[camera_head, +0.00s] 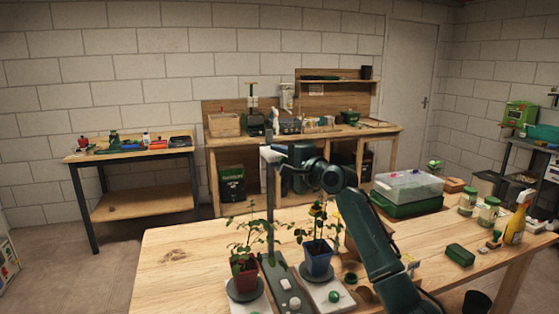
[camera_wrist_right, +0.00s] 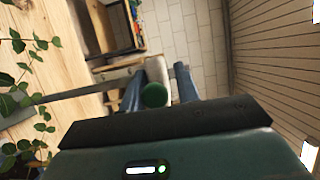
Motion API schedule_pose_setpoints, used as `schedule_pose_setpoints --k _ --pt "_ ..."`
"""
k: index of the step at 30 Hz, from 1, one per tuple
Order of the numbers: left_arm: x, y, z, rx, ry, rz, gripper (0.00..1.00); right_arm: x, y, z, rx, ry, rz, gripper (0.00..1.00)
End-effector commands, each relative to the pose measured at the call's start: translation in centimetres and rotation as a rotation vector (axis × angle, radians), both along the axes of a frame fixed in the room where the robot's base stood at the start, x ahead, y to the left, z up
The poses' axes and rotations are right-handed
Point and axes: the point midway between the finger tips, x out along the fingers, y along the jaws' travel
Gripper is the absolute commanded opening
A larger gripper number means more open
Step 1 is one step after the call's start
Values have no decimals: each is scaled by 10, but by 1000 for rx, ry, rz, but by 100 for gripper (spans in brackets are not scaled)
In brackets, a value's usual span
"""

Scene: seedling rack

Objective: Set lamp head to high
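The lamp stands on my near table, with a dark upright post (camera_head: 270,200) rising from a grey-green base (camera_head: 281,285). Its pale lamp head (camera_head: 271,154) sits near the top of the post. My right gripper (camera_head: 279,150) is at the lamp head, reaching in from the right. In the right wrist view, the white head (camera_wrist_right: 158,69) and a round green knob (camera_wrist_right: 154,95) lie between the two fingers (camera_wrist_right: 159,90). A narrow gap shows beside the right-hand finger, so the gripper looks open around the head. My left gripper is out of view.
Potted plants in a red pot (camera_head: 244,277) and a blue pot (camera_head: 317,262) flank the lamp base, close under my right arm. A clear-lidded green tray (camera_head: 405,207), jars (camera_head: 488,212) and a spray bottle (camera_head: 517,222) stand to the right. The table's left part is clear.

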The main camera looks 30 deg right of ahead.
Motion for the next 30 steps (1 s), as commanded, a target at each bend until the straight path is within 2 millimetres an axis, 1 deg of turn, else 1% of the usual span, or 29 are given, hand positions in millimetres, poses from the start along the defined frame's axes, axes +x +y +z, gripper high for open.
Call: schedule_pose_setpoints --k 1,5,6,13,17,20,27,30 --pt "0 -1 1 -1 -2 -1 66 -1 -1 4 -1 -9 -3 32" --pt "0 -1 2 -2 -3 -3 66 0 -1 3 0 -5 -2 43" --pt "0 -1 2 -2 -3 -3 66 0 -1 2 0 -4 -2 44" --pt "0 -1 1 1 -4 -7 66 -1 -1 0 -1 1 -1 44" --pt "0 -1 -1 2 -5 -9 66 -10 -3 -2 -1 3 -1 44" --pt "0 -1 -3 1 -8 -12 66 -25 -5 -3 -3 2 -1 44" --pt "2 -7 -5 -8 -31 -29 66 -79 -13 -4 -5 -1 -2 44" --pt "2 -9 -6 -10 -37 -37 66 -98 -16 -3 -3 0 -2 44"
